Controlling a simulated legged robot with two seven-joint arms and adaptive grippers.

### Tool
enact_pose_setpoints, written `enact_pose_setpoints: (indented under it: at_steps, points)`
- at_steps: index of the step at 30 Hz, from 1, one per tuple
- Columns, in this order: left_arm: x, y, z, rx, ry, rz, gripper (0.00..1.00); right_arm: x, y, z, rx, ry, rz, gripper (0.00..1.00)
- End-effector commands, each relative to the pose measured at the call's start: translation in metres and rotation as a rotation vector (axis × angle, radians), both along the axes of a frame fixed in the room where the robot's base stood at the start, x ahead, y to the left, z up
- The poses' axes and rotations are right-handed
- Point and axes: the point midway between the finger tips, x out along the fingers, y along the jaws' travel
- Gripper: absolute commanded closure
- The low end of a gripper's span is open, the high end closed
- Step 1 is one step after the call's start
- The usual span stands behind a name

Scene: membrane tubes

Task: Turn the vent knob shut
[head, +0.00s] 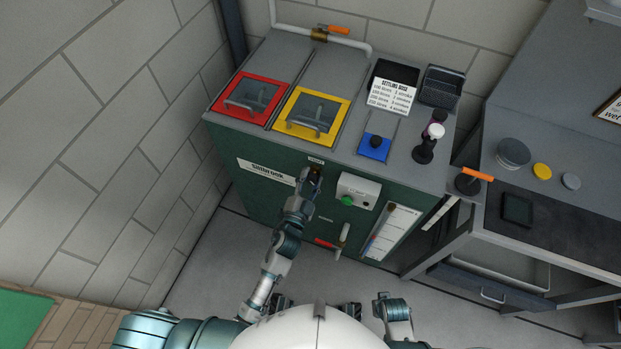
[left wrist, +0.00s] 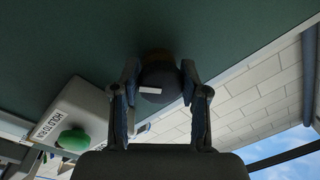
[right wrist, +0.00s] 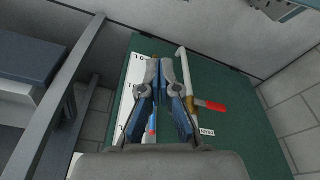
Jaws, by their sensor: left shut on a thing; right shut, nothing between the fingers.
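The vent knob (left wrist: 157,78) is a dark round knob with a white mark, on the green front of the machine. In the head view only a small part of the knob (head: 316,168) shows, just below a small white label; the rest is hidden by my gripper. My left gripper (head: 313,177) is shut on the knob, and in the left wrist view its fingers (left wrist: 159,85) sit on either side of it. My right gripper (right wrist: 168,85) is shut and empty, apart from the machine; in the head view my right forearm shows low in the middle.
A grey box with a green button (head: 347,200) is right of the knob. A red-handled valve (head: 325,243) and a white chart (head: 392,232) are lower right. Red (head: 235,112) and yellow (head: 291,139) framed lids are on top. A side bench (head: 560,222) stands at right.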

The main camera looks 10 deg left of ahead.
Motion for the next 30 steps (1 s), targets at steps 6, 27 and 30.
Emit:
enact_pose_setpoints:
  at_steps: [6, 27, 30]
  points:
    - [0.0, -0.001, 0.001, 0.198, -0.054, -0.004, 0.91, -0.002, 0.0, -0.01, 0.0, 0.003, 0.001, 1.0]
    - [0.0, -0.001, -0.001, 0.624, -0.165, -0.005, 0.91, -0.009, -0.001, -0.03, -0.002, 0.015, 0.003, 1.0]
    - [0.0, -0.001, -0.001, 0.641, -0.169, -0.006, 0.91, -0.007, -0.001, -0.031, -0.002, 0.012, 0.003, 1.0]
